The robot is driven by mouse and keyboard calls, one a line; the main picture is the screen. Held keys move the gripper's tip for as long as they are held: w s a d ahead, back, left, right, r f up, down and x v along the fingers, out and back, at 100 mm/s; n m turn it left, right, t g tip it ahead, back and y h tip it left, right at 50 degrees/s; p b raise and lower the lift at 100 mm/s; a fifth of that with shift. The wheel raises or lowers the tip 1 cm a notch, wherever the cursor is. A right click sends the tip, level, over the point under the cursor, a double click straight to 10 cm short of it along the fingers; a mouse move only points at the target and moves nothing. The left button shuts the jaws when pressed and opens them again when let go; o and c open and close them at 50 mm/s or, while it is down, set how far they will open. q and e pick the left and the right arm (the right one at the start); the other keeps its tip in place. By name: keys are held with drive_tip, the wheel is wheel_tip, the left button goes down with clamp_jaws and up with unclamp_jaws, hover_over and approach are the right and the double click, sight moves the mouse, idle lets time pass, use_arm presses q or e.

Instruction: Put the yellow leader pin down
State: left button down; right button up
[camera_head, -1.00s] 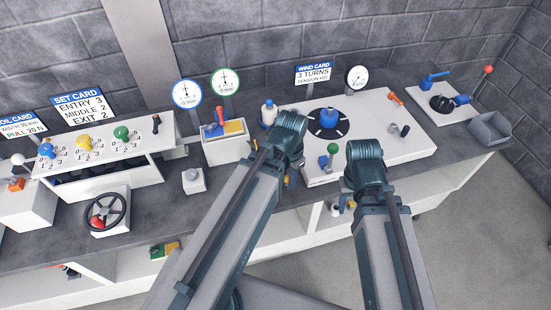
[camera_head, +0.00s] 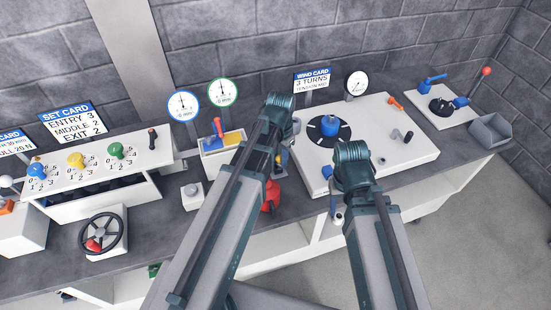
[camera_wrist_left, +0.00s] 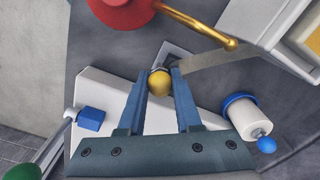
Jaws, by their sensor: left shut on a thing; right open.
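In the left wrist view the yellow leader pin (camera_wrist_left: 158,85) shows as a round yellow head between the fingertips of my left gripper (camera_wrist_left: 158,82). The gripper is shut on it. The pin's lower part is hidden. A grey strip (camera_wrist_left: 205,60) runs off to the right from near the fingertips. In the head view the left arm hides the pin and most of the left gripper, to the left of the white winding plate (camera_head: 405,155). My right gripper (camera_head: 338,218) is open at the plate's front edge, partly hidden by its arm.
A red can (camera_wrist_left: 120,8) with a brass spout (camera_wrist_left: 205,28) lies close beyond the left fingertips; a red body (camera_head: 271,196) shows beside the left arm. A white bottle with a blue collar (camera_wrist_left: 248,115) is right of the fingers. A grey bin (camera_head: 490,131) stands far right.

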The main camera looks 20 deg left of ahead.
sight(277, 160)
use_arm(q)
drive_tip(key=shift+w+a, duration=0.15)
drive_tip(key=shift+w, duration=0.3)
drive_tip(key=shift+w+a+f+b, duration=0.35)
drive_tip(key=shift+f+b, duration=0.15)
drive_tip(key=shift+w+a+f+b, duration=0.35)
drive_tip(key=shift+f+b, duration=0.1)
drive_tip(key=shift+f, duration=0.05)
drive_tip(key=shift+s+d+f+b, duration=0.1)
drive_tip(key=shift+d+f+b, duration=0.1)
drive_tip(key=shift+f+b, duration=0.8)
drive_tip(key=shift+d, duration=0.1)
drive_tip(key=shift+r, duration=0.1)
drive_tip(key=c, duration=0.6)
unclamp_jaws()
use_arm(e)
drive_tip(key=f, duration=0.4)
drive_tip(key=shift+w+a, duration=0.1)
drive_tip(key=shift+w, duration=0.15)
